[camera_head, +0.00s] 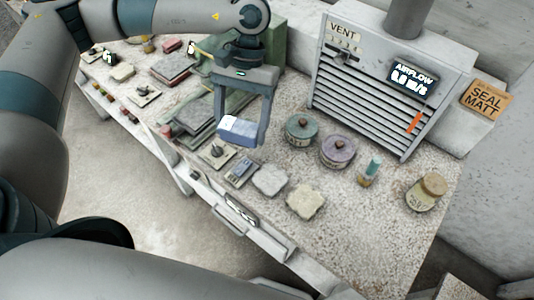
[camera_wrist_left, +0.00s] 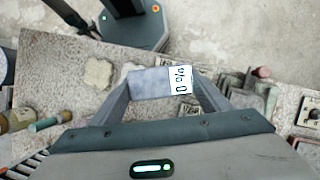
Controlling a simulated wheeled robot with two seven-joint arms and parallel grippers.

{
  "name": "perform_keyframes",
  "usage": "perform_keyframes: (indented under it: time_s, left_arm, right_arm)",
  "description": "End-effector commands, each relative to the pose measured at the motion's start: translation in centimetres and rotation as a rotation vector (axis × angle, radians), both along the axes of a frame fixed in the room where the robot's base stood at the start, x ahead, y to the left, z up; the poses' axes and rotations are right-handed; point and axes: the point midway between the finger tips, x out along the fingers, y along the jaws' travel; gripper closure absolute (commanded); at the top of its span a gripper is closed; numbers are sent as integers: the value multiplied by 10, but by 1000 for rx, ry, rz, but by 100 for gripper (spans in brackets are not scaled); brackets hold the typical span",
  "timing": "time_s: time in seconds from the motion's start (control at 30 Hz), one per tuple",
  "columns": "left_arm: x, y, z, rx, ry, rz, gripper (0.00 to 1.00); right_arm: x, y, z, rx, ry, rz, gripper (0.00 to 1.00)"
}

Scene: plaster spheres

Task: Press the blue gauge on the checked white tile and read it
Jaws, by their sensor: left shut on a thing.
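My left gripper (camera_head: 241,136) is shut on the blue gauge (camera_head: 236,131), a blue block with a pale face, and holds it above the bench. In the left wrist view the gauge (camera_wrist_left: 149,84) sits between the fingers; its white display (camera_wrist_left: 181,80) appears to read "0 %", sideways. Two whitish, rough-edged tiles lie on the bench: one (camera_head: 270,180) nearer the gripper and one (camera_head: 306,201) further right. I cannot tell which is the checked one. My right gripper is out of view.
A small blue-grey device (camera_head: 239,171) lies beside the nearer tile. A green-lidded pot (camera_head: 300,131), a purple-lidded pot (camera_head: 338,151), a teal-topped bottle (camera_head: 369,171) and a corked jar (camera_head: 426,193) stand to the right. A louvred vent unit (camera_head: 380,90) stands behind.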

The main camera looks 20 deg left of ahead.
Motion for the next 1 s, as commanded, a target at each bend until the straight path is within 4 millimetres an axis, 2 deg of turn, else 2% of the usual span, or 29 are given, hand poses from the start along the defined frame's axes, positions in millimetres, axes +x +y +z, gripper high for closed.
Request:
perform_keyframes:
  time_s: [0.17, 0.37, 0.7, 1.0]
  left_arm:
    - [-2, -3, -4, -1, 2, 45, 48]
    - [-6, -14, -17, -3, 5, 202, 48]
    - [-17, -45, -44, -3, 7, 740, 48]
    - [-24, -66, -53, -4, 6, 1270, 48]
  right_arm:
    - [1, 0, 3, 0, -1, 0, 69]
    - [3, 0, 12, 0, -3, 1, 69]
    - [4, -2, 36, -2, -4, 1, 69]
    - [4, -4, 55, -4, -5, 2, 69]
